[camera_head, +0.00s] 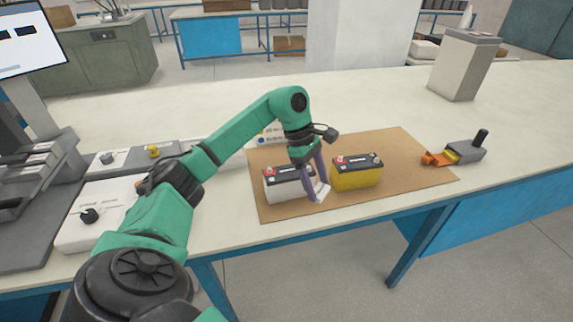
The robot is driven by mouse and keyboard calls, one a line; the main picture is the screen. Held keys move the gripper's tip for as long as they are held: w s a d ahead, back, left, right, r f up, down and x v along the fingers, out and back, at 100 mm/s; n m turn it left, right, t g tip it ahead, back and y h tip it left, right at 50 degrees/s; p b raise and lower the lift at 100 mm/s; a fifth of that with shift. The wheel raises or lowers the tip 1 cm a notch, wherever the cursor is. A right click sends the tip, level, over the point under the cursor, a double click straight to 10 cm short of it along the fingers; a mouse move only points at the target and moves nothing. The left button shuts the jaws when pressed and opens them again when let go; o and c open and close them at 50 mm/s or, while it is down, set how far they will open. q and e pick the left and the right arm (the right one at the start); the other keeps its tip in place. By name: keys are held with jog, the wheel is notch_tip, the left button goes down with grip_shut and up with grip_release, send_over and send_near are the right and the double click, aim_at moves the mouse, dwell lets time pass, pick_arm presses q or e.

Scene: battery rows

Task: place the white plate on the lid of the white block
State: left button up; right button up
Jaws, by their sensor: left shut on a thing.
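The white block (288,188) is a white battery with a dark lid (284,172), standing on a brown mat (400,147). My left gripper (316,190) points down at the block's right end. It is shut on a small white plate (323,191), which hangs tilted between its fingers. The plate is at the gap between the white block and a yellow battery; I cannot tell whether it touches the block. The gripper's fingers hide part of the block's right end. My right gripper is not in view.
The yellow battery (357,175) with a dark lid stands just right of the plate. A grey tool with orange jaws (455,152) lies right of the mat. A grey box (464,65) stands at the back right. White devices (95,212) fill the left side. The mat's right part is free.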

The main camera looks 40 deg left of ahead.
pick_arm(q)
jog(key=w+a+r+n+t+y+p, duration=0.25)
jog(key=a+r+n, duration=0.35)
jog(key=r+n, duration=0.4)
notch_tip(320, 180, up, 8)
jog(key=n+t+y, duration=0.2)
jog(key=n+y, duration=0.1)
jog(key=n, duration=0.5)
send_over(290, 170)
jog(key=s+d, duration=0.1)
jog(key=s, duration=0.1)
jog(key=shift+n+g, duration=0.45)
jog(key=shift+n, duration=0.15)
jog(key=f, duration=1.3)
jog(key=f+p, duration=0.1)
jog(key=f, duration=0.6)
jog(key=shift+w+a, duration=0.15)
jog(key=shift+a, duration=0.15)
jog(key=shift+f, duration=0.1)
jog(key=o, duration=1.3)
